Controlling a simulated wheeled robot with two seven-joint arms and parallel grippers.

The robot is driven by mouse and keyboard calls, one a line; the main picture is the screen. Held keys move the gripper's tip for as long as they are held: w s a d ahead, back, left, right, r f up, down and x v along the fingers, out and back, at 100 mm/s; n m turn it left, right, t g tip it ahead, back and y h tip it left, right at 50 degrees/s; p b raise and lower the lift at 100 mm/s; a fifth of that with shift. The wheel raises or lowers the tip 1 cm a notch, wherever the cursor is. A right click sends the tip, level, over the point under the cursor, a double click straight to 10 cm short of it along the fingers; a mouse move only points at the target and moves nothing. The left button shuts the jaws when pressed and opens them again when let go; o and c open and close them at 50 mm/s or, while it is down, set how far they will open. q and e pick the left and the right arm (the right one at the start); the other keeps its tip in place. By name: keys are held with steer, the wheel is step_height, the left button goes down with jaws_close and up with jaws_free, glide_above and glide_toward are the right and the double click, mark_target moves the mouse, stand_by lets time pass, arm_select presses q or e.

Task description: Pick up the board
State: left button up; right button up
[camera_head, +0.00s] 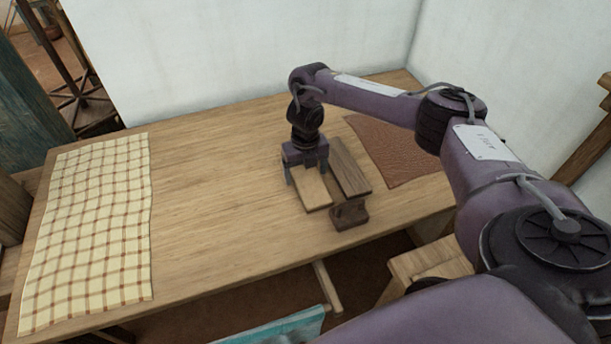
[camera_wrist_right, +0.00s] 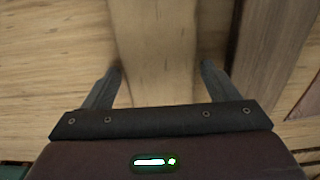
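A pale wooden board (camera_head: 313,190) lies on the table beside a darker brown board (camera_head: 350,170). My right gripper (camera_head: 307,176) points down over the far part of the pale board. In the right wrist view the pale board (camera_wrist_right: 153,40) runs between the two spread fingers of the gripper (camera_wrist_right: 162,66). The left finger is close to one board edge, and a narrow gap shows at the right finger. Whether either finger touches the board cannot be told. The dark board also shows in the right wrist view (camera_wrist_right: 272,45). My left gripper is not in view.
A small dark wooden block (camera_head: 349,214) stands at the near end of the dark board, by the front edge of the table (camera_head: 215,215). A brown sheet (camera_head: 395,150) lies behind my right arm. A checked cloth (camera_head: 92,225) covers the left end. The table's middle is clear.

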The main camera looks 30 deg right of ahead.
steer(key=c, duration=0.9)
steer(key=shift+o, duration=0.2)
steer(key=shift+r, duration=0.1)
